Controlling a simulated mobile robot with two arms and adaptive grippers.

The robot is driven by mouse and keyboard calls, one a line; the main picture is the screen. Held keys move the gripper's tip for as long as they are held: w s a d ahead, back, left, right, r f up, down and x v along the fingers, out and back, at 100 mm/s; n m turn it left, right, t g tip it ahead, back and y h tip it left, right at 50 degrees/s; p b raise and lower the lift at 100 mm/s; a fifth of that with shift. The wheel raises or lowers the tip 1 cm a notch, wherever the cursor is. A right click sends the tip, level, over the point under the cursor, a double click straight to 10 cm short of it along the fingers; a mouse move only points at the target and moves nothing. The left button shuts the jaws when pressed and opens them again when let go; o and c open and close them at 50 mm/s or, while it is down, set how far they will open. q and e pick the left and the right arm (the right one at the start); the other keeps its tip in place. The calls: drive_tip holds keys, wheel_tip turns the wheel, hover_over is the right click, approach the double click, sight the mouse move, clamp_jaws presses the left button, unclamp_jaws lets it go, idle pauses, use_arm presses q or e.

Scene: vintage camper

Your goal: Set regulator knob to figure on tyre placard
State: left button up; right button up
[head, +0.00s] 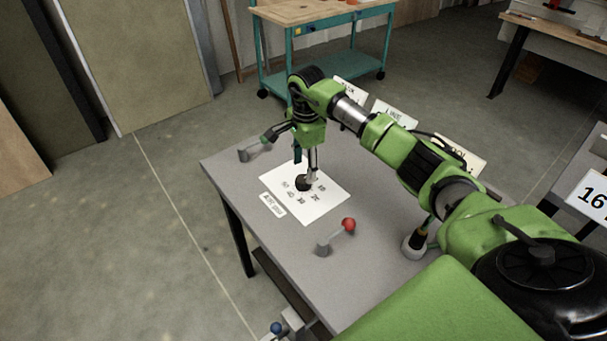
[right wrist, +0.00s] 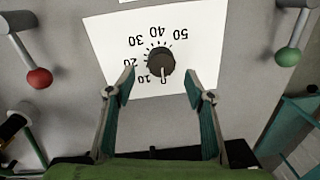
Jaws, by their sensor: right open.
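The black regulator knob (head: 304,183) sits on a white dial plate (head: 325,207) on the grey table. In the right wrist view the knob (right wrist: 161,62) is ringed by upside-down figures from 0 to 50. A pale pointer mark on it faces the bottom of the picture, towards the 0. My right gripper (right wrist: 158,95) is open, its fingers apart on the near side of the knob and holding nothing. In the head view the right gripper (head: 311,176) points down at the knob and partly covers it. No tyre placard can be made out for certain. My left gripper is not in view.
A red-ball lever (head: 348,225) and a green-ball lever (head: 263,142) flank the dial. A small label (head: 272,204) lies beside it. Partly hidden cards (head: 394,114) stand along the table's far edge. A card reading 16 (head: 592,196) is at right. A black-handled control (head: 414,245) stands nearer.

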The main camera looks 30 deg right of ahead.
sight(303, 179)
wheel_tip(303, 179, down, 5)
drive_tip(key=shift+w+r+p, duration=0.15)
drive_tip(key=shift+r+p, duration=0.05)
drive_tip(key=shift+p, duration=0.1)
drive_tip(key=shift+f, duration=0.35)
drive_tip(key=c, duration=0.5)
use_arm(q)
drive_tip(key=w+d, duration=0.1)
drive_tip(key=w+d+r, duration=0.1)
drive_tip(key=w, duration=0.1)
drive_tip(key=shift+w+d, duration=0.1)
use_arm(e)
drive_tip(key=c, duration=0.6)
